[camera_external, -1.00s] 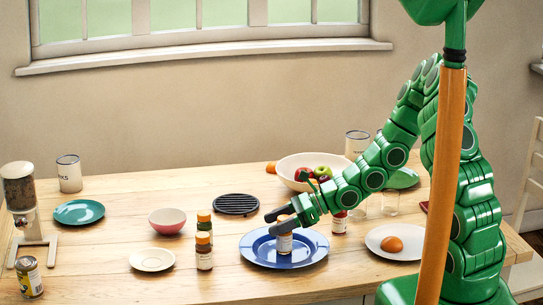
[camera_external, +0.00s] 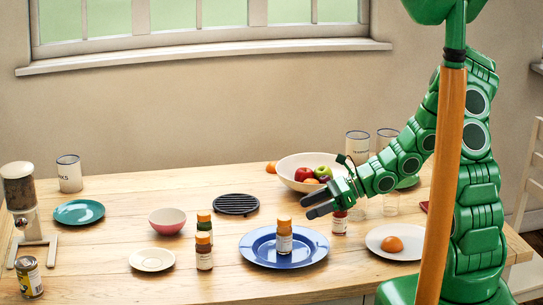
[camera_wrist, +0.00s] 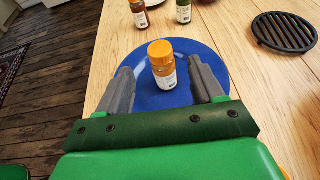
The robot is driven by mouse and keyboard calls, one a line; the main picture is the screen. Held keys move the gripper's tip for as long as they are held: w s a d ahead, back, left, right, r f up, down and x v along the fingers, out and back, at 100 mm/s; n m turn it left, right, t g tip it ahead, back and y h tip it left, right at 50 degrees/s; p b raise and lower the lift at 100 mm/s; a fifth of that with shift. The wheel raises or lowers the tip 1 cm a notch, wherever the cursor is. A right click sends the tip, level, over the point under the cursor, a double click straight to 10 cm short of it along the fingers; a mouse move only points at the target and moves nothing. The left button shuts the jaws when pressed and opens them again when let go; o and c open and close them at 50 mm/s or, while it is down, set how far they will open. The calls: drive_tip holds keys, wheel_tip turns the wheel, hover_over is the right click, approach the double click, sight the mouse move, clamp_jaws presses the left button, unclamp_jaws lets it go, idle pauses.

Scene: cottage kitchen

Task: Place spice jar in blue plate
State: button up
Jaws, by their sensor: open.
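A spice jar (camera_external: 284,238) with an orange cap and a white label stands upright on the blue plate (camera_external: 256,254). In the wrist view the jar (camera_wrist: 162,68) stands on the blue plate (camera_wrist: 150,97), seen beyond and between my fingers. My gripper (camera_external: 315,203) is open and empty, up and to the right of the jar in the external view, apart from it. In the wrist view my gripper (camera_wrist: 164,86) has its two grey fingers spread wide. Two other spice jars (camera_external: 204,253) stand left of the plate, one with an orange cap and one behind it.
A cream saucer (camera_external: 152,260) and a pink bowl (camera_external: 167,221) lie to the left. A black trivet (camera_external: 236,204) is behind the blue plate.

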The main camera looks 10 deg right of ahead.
drive_tip(key=shift+d+r, duration=0.25)
drive_tip(key=shift+d, duration=0.45)
drive_tip(key=s+d+r+n+g+h, duration=0.2)
drive_tip(key=s+r+n, duration=0.4)
drive_tip(key=s, duration=0.1)
drive_tip(key=s+d+r+n+g+h, duration=0.2)
drive_tip(key=s+r+n, duration=0.4)
drive_tip(key=s+r, duration=0.1)
drive_tip(key=s+d+r+n+h, duration=0.3)
drive_tip(key=s+d, duration=0.3)
drive_tip(key=d, duration=0.3)
drive_tip(key=s+d+r+n+t+h, duration=0.1)
drive_tip(key=s+d+r+n+h, duration=0.2)
drive_tip(key=s+d+h, duration=0.3)
drive_tip(key=s+d, duration=0.1)
drive_tip(key=d, duration=0.3)
drive_tip(key=shift+s+r+n+h, duration=0.2)
drive_tip(key=shift+s+n+h, duration=0.1)
